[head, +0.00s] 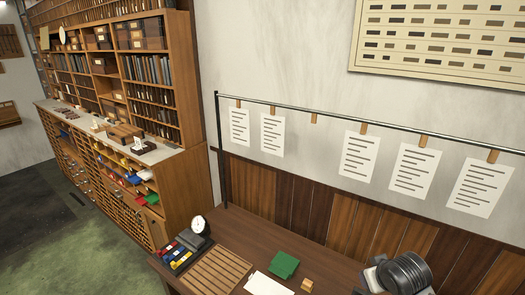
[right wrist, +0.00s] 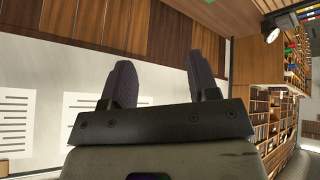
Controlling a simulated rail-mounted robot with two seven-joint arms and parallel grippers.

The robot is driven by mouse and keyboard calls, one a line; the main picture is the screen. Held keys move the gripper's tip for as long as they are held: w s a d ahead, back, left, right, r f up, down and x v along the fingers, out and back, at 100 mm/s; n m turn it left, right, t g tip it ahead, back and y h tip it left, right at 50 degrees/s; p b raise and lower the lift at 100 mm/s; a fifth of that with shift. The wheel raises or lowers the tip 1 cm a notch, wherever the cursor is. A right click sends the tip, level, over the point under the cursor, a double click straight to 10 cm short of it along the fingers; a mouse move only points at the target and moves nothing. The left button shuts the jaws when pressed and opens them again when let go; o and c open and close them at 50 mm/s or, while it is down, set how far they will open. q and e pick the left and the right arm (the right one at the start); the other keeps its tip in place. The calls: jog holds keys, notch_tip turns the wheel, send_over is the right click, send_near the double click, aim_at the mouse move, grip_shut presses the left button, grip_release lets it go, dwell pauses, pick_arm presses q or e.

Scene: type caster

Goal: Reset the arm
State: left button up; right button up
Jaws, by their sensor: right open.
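My right gripper (right wrist: 160,62) shows in the right wrist view. Its two dark fingers stand apart with nothing between them. Wood wall panels and a pale wall with hanging sheets lie behind it, and the picture is turned over. The gripper touches nothing that I can see.
A tall shelf cabinet (head: 175,190) stands left. A rail (head: 300,114) with paper sheets runs above the desk.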

jog(key=s+a+r+n+t+p, duration=0.1)
jog(key=s+a+r+t, duration=0.15)
jog(key=s, duration=0.35)
jog(key=s+a+r+n+t+p, duration=0.1)
jog(key=s+a, duration=0.2)
jog(key=s, duration=0.3)
jog(key=s+f+g+p, duration=0.1)
jog(key=s+f+g, duration=0.1)
jog(key=s+f, duration=0.3)
jog(key=s+a+f+m+g, duration=0.1)
jog(key=s+f, duration=0.5)
jog(key=s, duration=0.7)
jog(key=s+a+f+m+g+y+p, duration=0.1)
jog(key=s+f+g, duration=0.2)
jog(key=s+f, duration=0.3)
jog(key=s, duration=0.3)
jog(key=shift+s+a+g+p, duration=0.2)
jog(key=shift+s+g+p, duration=0.1)
jog(key=shift+g+p, duration=0.05)
